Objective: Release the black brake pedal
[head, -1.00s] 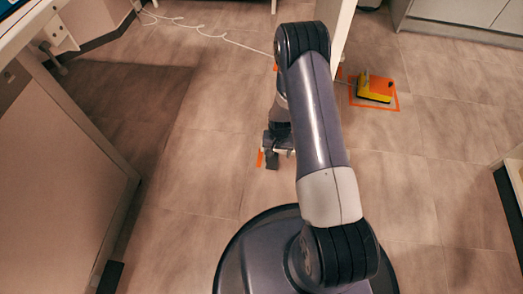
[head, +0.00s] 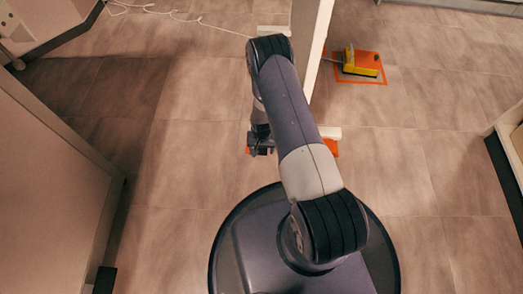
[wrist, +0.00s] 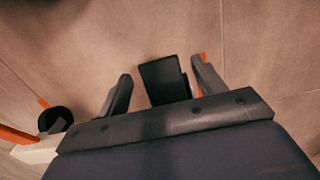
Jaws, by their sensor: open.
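A black, flat block, which looks like the black brake pedal (wrist: 163,80), shows in the wrist view between the two fingers of my gripper (wrist: 161,80). The fingers are open, with a gap on the left of the block; the right finger is close to it, and I cannot tell whether they touch. In the head view my gripper (head: 261,148) is low near the floor in front of my base. My arm covers much of that spot, so the pedal cannot be made out there. I cannot tell whether the pedal is pressed.
A white bar (head: 330,132) and orange floor marking (head: 331,148) lie beside my arm. A white upright panel (head: 309,45) stands behind. A yellow pedal (head: 361,62) sits on an orange-marked patch at right. A grey cabinet (head: 55,190) stands left. Open floor lies right of my base.

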